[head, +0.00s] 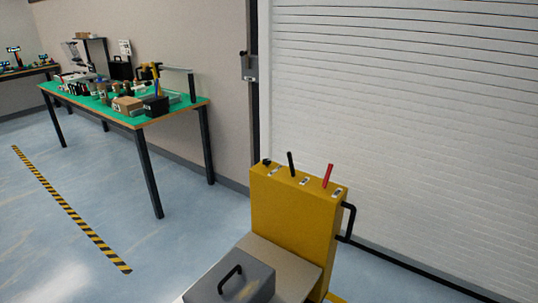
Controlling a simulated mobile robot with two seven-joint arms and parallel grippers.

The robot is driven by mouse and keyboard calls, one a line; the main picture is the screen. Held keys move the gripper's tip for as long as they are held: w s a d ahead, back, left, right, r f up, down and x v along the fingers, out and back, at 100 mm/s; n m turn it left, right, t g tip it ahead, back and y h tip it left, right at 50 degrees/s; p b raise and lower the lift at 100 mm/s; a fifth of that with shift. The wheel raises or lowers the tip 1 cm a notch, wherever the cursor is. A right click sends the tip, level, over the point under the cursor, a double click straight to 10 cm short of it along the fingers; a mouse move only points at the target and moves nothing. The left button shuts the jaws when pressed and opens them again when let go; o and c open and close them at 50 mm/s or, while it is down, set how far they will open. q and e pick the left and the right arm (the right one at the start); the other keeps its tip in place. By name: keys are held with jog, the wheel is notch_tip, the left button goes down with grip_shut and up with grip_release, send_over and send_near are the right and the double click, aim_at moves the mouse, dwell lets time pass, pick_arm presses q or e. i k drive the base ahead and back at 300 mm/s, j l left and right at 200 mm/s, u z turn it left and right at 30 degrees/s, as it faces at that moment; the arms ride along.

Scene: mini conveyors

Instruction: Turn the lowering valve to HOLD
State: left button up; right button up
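A yellow box-shaped unit (290,225) stands at the lower middle of the head view, in front of a roller door. Three controls stick up from its top: a small dark knob (266,162) at the left, a black lever (291,164) in the middle and a red lever (328,176) at the right, leaning a little right. Small white labels (304,181) lie beside them, too small to read, so I cannot tell which control is the lowering valve or where HOLD is. Neither of my grippers shows.
A grey block with a black handle (246,285) lies on a grey plate (300,262) before the yellow unit. A black side handle (348,222) juts out right. A green-topped table (130,108) with several items stands at the left. Blue floor between is clear, with a striped line (65,203).

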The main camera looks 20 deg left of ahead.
aim_at(267, 161)
jog(key=i+l+u, duration=0.15)
jog(key=i+l, duration=0.25)
jog(key=i+l+u, duration=0.15)
jog(key=i+l, duration=0.3)
jog(key=i+l+u, duration=0.1)
jog(key=i+l, duration=0.25)
jog(key=l, duration=0.15)
jog(key=i+l+u, duration=0.15)
jog(key=i+l, duration=0.2)
jog(key=l, duration=0.2)
jog(key=i+l, duration=0.15)
jog(key=i, duration=0.15)
jog(key=i+l, duration=0.1)
jog(key=i, duration=0.2)
jog(key=u, duration=0.05)
